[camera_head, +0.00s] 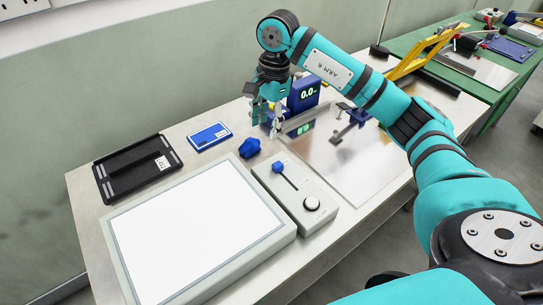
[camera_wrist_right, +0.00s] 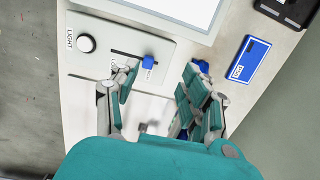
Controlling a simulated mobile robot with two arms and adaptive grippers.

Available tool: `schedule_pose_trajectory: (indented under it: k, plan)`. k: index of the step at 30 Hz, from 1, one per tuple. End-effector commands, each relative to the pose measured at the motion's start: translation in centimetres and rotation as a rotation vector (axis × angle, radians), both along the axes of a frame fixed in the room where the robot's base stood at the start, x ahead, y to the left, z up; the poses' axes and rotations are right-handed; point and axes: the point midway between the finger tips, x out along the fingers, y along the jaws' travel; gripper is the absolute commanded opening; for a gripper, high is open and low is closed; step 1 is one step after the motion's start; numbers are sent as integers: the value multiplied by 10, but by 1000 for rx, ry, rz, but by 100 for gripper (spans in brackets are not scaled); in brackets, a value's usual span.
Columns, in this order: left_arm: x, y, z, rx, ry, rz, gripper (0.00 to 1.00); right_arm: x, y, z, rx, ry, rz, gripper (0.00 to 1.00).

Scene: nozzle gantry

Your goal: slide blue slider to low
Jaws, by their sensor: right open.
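The blue slider (camera_head: 278,168) is a small blue knob at the far end of a dark slot in a grey control panel (camera_head: 320,219). A round white dial (camera_head: 312,203) sits near the panel's other end. My right gripper (camera_head: 263,127) is open and empty, above the table beyond the slider's end of the panel. In the right wrist view the slider (camera_wrist_right: 148,62) shows just ahead of the open fingers (camera_wrist_right: 158,80), nearer the left finger. I see no contact with it. The low mark cannot be read. My left gripper is not in view.
A white light pad (camera_head: 200,235) lies left of the panel. A blue lump (camera_head: 250,147), a blue card (camera_head: 209,136) and a black tray (camera_head: 110,181) lie beyond it. A blue display unit (camera_head: 303,93) reading 0.0 and a metal plate (camera_head: 350,160) are near the gripper.

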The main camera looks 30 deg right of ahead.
Motion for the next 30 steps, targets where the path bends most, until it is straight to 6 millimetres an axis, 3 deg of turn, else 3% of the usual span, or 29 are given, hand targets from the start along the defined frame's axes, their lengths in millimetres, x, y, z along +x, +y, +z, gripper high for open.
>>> schedule_pose_trajectory:
  k: [1,3,8,24,30]
  plan:
    - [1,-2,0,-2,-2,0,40,-1,-16,6,-51,11,-9,46]
    - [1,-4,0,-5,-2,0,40,-3,-29,10,-95,26,-16,46]
    - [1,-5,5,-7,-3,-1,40,-5,-34,-2,-116,39,-19,46]
    - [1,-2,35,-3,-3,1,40,-6,-32,-113,-109,39,-18,46]
    - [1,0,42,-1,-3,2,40,-6,-32,-146,-108,36,-18,46]
